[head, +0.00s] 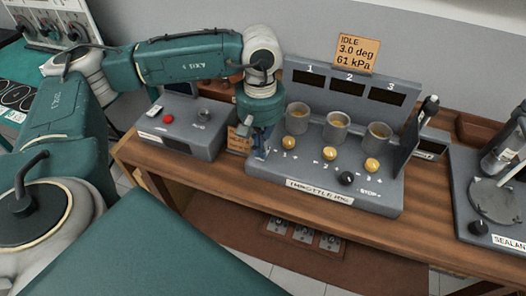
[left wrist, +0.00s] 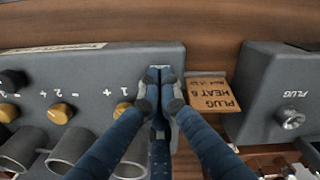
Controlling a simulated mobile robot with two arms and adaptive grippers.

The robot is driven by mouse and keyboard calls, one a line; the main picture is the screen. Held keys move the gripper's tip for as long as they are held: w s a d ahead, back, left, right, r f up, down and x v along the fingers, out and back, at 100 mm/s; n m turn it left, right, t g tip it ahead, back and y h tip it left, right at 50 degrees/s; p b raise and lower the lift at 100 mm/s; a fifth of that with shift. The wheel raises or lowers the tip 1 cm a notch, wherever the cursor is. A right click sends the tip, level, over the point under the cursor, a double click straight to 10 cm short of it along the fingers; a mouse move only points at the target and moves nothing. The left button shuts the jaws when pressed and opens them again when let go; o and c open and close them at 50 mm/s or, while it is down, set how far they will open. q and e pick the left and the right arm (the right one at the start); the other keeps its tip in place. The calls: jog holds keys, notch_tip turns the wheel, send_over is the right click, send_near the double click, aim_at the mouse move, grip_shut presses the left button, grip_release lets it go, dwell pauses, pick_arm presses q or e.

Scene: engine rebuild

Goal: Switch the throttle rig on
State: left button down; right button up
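The throttle rig (head: 320,198) is a grey panel on the wooden bench, with three cups, three yellow knobs, a black knob (head: 346,179) marked stop, and a labelled front edge. Its three numbered display windows (head: 348,84) are dark. My left gripper (head: 261,154) points down at the panel's left end, beside the knob marked 1. In the left wrist view its fingers (left wrist: 159,78) are together over the panel's edge. They hide whatever switch may be under them, and I cannot tell whether they touch it. My right gripper is not in view.
An orange card (head: 357,52) reading IDLE, 3.0 deg, 61 kPa stands above the rig. A grey box (head: 185,128) with a red button stands to the left, and a brown plug-heat tag (left wrist: 213,92) lies between. A sealant station (head: 490,205) stands at the right.

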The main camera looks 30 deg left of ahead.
pick_arm(q)
jog(key=shift+f, duration=0.25)
jog(key=shift+r, duration=0.15)
jog(key=shift+r+p, duration=0.3)
jog(key=shift+r, duration=0.25)
jog(key=shift+r+p, duration=1.4)
jog(key=shift+r, duration=1.45)
